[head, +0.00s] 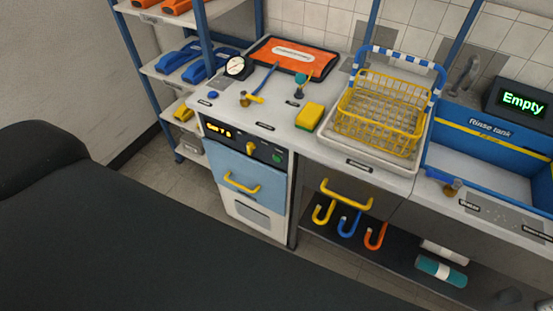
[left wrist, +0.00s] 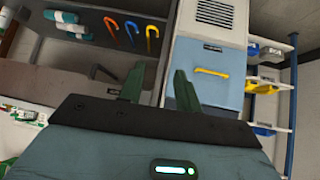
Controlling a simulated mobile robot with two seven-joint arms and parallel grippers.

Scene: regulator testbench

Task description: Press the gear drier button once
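The drier is the white cabinet with a blue door (head: 240,177) and a yellow handle, below the counter in the head view. Its black front panel (head: 238,141) carries a lit amber display (head: 218,131), a yellow knob (head: 251,147) and a small green button (head: 277,156). The blue door (left wrist: 204,88) also shows in the left wrist view, where I cannot make out the button. My left gripper (left wrist: 158,84) is open and empty, its two dark green fingers apart in front of the cabinets. It is not in the head view. My right gripper is in neither view.
On the counter stand a gauge (head: 237,67), a yellow-green sponge (head: 309,116), an orange tray (head: 293,55) and a yellow wire basket (head: 378,122). A blue rinse tank (head: 485,150) is at right, shelves at left. Hooks (head: 348,224) hang below. My dark body part fills the lower left.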

